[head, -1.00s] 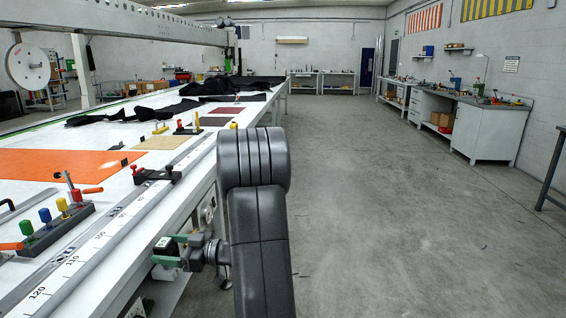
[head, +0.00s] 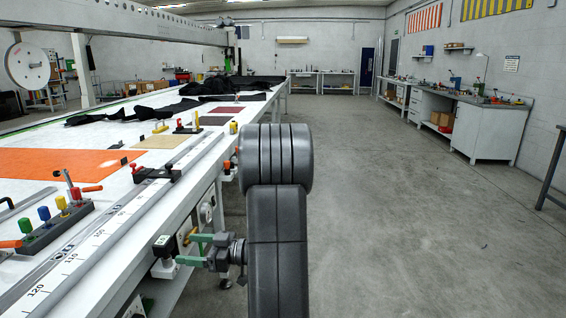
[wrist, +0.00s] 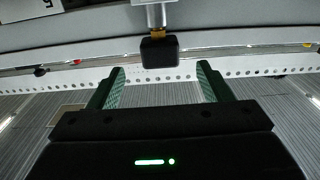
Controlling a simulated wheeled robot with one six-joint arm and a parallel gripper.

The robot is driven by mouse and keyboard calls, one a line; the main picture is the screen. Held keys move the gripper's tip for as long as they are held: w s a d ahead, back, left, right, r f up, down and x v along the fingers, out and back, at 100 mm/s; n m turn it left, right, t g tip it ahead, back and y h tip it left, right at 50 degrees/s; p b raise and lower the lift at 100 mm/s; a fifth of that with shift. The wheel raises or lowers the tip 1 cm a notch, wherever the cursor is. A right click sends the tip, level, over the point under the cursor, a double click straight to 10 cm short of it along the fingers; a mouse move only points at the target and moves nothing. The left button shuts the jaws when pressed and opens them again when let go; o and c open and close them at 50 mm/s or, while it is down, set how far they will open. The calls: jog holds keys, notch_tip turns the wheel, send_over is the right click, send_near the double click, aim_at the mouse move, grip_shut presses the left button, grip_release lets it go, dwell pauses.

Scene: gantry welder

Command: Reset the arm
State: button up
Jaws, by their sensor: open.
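My gripper (head: 187,250) has green fingers and is open beside the long white table (head: 100,215), low at its near right side. It also shows in the wrist view (wrist: 161,80), with nothing between its fingers. A black block-shaped knob (head: 163,243) is just left of the fingertips in the head view. In the wrist view the knob (wrist: 159,52) sits just beyond the fingertips, centred between them, on a short brass-coloured neck and a pale rod. The knob and the fingers look apart.
The table carries an orange sheet (head: 60,162), a stand of coloured handles (head: 50,225), a black clamp (head: 157,173) and dark cloth (head: 150,112). Open grey floor (head: 400,220) lies to the right. A workbench (head: 480,130) stands along the right wall.

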aim_at(163, 240)
jog(key=a, duration=0.5)
jog(key=a+p, duration=0.1)
jog(key=a, duration=0.2)
jog(key=shift+w+a+r, duration=0.1)
jog(key=shift+w+a, duration=0.2)
jog(key=shift+d+r+p, duration=0.1)
jog(key=shift+r+p, duration=0.35)
jog(key=shift+p, duration=0.35)
notch_tip(163, 240, up, 2)
jog(key=p, duration=0.4)
jog(key=shift+d+r, duration=0.1)
jog(key=shift+r, duration=0.15)
jog(key=shift+d, duration=0.1)
